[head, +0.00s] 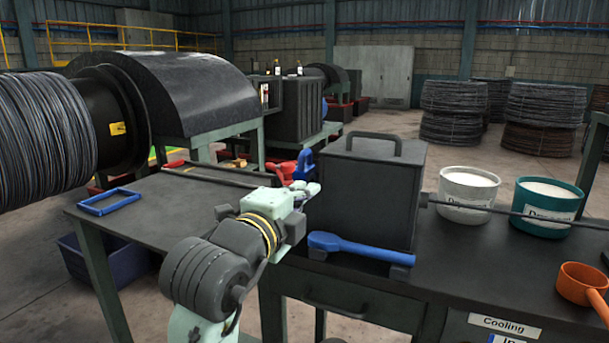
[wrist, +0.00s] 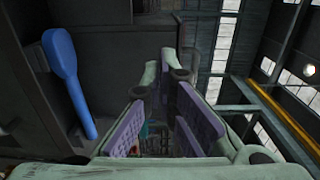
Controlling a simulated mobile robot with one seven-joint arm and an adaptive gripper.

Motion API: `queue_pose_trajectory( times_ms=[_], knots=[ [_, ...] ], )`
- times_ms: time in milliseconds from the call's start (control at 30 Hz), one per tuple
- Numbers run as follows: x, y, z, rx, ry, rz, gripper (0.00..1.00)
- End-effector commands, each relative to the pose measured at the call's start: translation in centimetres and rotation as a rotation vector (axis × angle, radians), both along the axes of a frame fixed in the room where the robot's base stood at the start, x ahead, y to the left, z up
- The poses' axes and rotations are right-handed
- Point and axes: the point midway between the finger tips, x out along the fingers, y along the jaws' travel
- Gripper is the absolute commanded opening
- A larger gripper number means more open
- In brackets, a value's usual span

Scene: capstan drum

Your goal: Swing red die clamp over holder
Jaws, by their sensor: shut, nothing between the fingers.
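A red part (head: 281,172), which looks like the die clamp, shows at the left of the dark box, just beyond my gripper. A blue upright part (head: 304,165) stands right beside it. I cannot make out the holder; my gripper and the box may hide it. My gripper (head: 310,190) is at the box's left side, in front of the red part, and whether they touch cannot be told. In the wrist view my gripper (wrist: 165,72) shows its purple pads, shut with nothing between them. The red part is not clear there.
The dark box (head: 368,190) with a top handle stands on the bench (head: 460,270). A blue lever (head: 360,248) lies along its front and also shows in the wrist view (wrist: 68,80). White (head: 465,200) and teal (head: 545,222) tubs stand right. A blue frame (head: 108,202) lies left.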

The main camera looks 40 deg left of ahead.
Motion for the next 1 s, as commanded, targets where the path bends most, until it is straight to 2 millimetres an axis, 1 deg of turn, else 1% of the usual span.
queue_pose_trajectory(
  times_ms=[67, 167, 267, 400, 600, 633, 700, 800, 1000],
  knots=[
    [0.4, 0.1, 0.1, -0.001, 0.000, -0.002, 0.00],
    [1.4, 0.3, 0.1, -0.003, 0.001, -0.003, 0.00],
    [3.1, 0.7, 0.2, -0.005, 0.002, -0.003, 0.00],
    [6.1, 1.4, 0.4, -0.006, 0.002, -0.004, 0.00],
    [10.1, 2.4, 0.3, -0.004, 0.002, -0.003, 0.00],
    [9.4, 3.3, 0.3, -0.006, 0.000, 0.005, 0.00],
    [8.6, 4.2, 0.3, -0.005, -0.001, 0.005, 0.00],
    [8.0, 5.0, 0.2, -0.004, 0.000, 0.003, 0.00],
    [7.5, 5.7, 0.0, -0.002, 0.000, 0.000, 0.00]
  ],
)
